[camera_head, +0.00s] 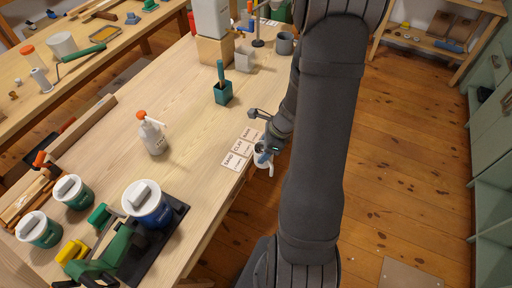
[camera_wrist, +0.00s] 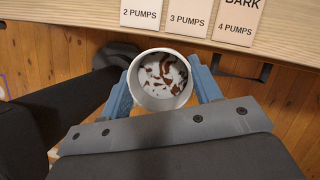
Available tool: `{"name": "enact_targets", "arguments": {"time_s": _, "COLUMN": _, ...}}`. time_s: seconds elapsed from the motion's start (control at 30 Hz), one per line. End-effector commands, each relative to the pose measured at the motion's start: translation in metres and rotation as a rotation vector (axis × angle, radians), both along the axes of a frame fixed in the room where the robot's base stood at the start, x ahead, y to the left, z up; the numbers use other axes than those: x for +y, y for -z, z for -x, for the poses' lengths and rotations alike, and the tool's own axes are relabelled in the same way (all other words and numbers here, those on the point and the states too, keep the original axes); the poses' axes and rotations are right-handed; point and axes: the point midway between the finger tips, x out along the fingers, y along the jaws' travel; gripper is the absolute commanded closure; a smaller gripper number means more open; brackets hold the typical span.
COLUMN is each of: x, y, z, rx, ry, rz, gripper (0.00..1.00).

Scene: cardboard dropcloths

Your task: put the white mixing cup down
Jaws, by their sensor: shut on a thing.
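The white mixing cup (camera_wrist: 160,50) is between the two blue fingers of my gripper (camera_wrist: 162,88) in the wrist view. White and reddish-brown contents show inside it. In the head view the cup (camera_head: 262,160) is partly hidden by my gripper (camera_head: 264,152). It hangs at the right edge of the workbench (camera_head: 185,185), with floor showing below in the wrist view. My gripper is shut on the cup. The cup looks upright.
Cards reading SAND, CLAY and BARK (camera_head: 242,147) lie at the bench edge beside the cup. Bare wood lies between the bottle and the cards.

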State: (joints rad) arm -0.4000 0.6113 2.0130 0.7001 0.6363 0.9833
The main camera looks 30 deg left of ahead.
Motion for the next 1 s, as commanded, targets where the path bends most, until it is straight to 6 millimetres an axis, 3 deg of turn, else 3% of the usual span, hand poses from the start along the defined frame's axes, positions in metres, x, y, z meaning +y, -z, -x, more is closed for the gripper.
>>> {"name": "enact_targets", "arguments": {"time_s": 0.3, "x": -0.012, "y": 0.000, "z": -0.006, "rx": -0.001, "ry": 0.000, "rz": 0.000, "gripper": 0.76}}
{"name": "enact_targets", "arguments": {"time_s": 0.47, "x": -0.007, "y": -0.005, "z": -0.016, "rx": -0.003, "ry": 0.024, "rz": 0.001, "gripper": 0.76}}
{"name": "enact_targets", "arguments": {"time_s": 0.67, "x": 0.023, "y": -0.027, "z": -0.051, "rx": -0.006, "ry": 0.121, "rz": 0.006, "gripper": 0.76}}
{"name": "enact_targets", "arguments": {"time_s": 1.0, "x": 0.088, "y": -0.084, "z": -0.111, "rx": 0.000, "ry": 0.346, "rz": 0.008, "gripper": 0.76}}
